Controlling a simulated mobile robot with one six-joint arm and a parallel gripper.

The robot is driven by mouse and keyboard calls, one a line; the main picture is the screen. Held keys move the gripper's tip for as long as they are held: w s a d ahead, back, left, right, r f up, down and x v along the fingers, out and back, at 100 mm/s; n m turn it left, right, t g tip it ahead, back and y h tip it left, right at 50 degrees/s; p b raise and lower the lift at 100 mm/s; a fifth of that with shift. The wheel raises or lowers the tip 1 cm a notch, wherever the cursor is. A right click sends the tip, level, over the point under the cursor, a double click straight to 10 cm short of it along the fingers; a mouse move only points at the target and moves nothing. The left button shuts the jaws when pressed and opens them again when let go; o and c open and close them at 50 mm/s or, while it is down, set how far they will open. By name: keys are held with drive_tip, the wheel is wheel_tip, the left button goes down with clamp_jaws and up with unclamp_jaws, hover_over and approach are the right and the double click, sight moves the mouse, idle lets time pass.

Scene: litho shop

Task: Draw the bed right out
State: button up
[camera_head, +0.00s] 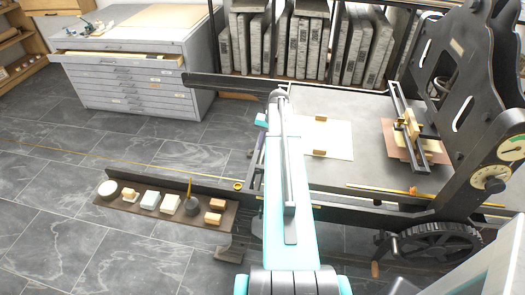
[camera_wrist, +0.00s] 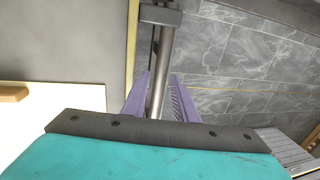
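The press bed (camera_head: 358,105) is a flat grey plate to the right of my arm, with a pale slab (camera_head: 335,143) on it. In the wrist view, the bed (camera_wrist: 70,40) fills the upper left, with a brass-coloured strip along its edge. A round metal bar (camera_wrist: 164,48) runs beside that edge from a dark bracket (camera_wrist: 160,14). My gripper (camera_wrist: 160,75) has its two purple fingers on either side of the bar. I cannot tell whether they press on it. In the head view, my arm hides most of the gripper and bar.
Dark rails (camera_head: 225,86) reach left beyond the bed. A low shelf (camera_head: 160,212) holds several small blocks and pots. The press side frame (camera_head: 470,75) and a toothed wheel (camera_head: 440,243) stand right. A grey drawer cabinet (camera_head: 130,65) stands at back left. Tiled floor between is clear.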

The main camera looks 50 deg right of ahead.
drive_tip(key=shift+w+a+f, duration=0.1)
drive_tip(key=shift+w+f, duration=0.05)
drive_tip(key=shift+f, duration=0.55)
drive_tip(key=shift+w+a+f, duration=0.1)
drive_tip(key=shift+f, duration=0.55)
